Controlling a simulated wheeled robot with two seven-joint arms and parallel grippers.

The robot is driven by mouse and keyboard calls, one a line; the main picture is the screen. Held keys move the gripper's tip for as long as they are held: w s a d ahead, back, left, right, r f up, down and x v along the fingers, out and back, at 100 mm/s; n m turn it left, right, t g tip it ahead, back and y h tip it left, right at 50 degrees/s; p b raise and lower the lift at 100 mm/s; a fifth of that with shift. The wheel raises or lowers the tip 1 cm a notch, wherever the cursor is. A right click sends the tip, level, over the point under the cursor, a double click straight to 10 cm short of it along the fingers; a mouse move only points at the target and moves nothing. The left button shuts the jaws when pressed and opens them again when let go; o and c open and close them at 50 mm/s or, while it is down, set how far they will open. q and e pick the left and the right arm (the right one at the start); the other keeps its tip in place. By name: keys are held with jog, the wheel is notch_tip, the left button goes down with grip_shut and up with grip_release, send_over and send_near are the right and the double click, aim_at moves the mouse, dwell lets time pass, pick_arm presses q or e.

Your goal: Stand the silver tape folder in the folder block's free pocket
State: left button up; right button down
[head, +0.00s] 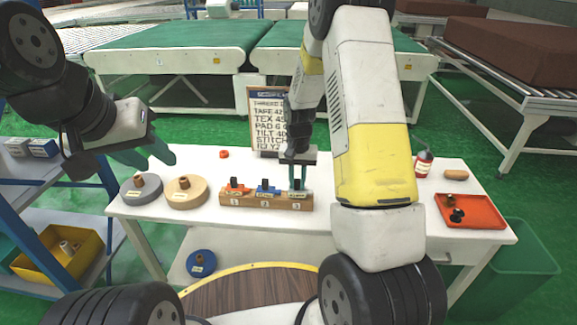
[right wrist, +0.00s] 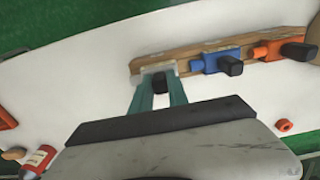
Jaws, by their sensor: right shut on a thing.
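The wooden folder block (head: 250,203) stands on the white table with pockets marked 1, 2 and 3. An orange folder (head: 236,190) is in pocket 1 and a blue folder (head: 266,191) in pocket 2. My right gripper (head: 298,185) points down at pocket 3, its teal fingers shut on the black grip of the silver tape folder (right wrist: 150,69). The silver folder is at the block's end pocket, in line with the others; how deep it sits is hard to tell. My left gripper (head: 142,160) is open and empty, above the table's left end.
A grey reel (head: 141,192) and a tan reel (head: 187,194) lie left of the block. A sign board (head: 268,115) stands behind it. A red tray (head: 470,212), a red-and-white bottle (head: 423,163) and an orange ring (head: 224,154) are also on the table. The front strip is clear.

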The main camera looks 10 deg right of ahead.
jog(key=shift+f, duration=0.35)
jog(key=c, duration=1.2)
grip_release()
jog(key=shift+r, duration=3.9)
jog(key=s+r+t, duration=0.2)
jog(key=s+r, duration=0.2)
jog(key=r, duration=0.6)
jog(key=s+a+r+n+t+y, duration=0.1)
jog(key=s+r+n+t, duration=0.1)
jog(key=s+r, duration=0.4)
jog(key=s+a+r+n+t+y, duration=0.1)
jog(key=s+r, duration=0.5)
jog(key=s, duration=0.8)
jog(key=shift+s+r+n+t, duration=0.15)
jog(key=shift+r+n+t, duration=0.25)
jog(key=shift+t, duration=0.2)
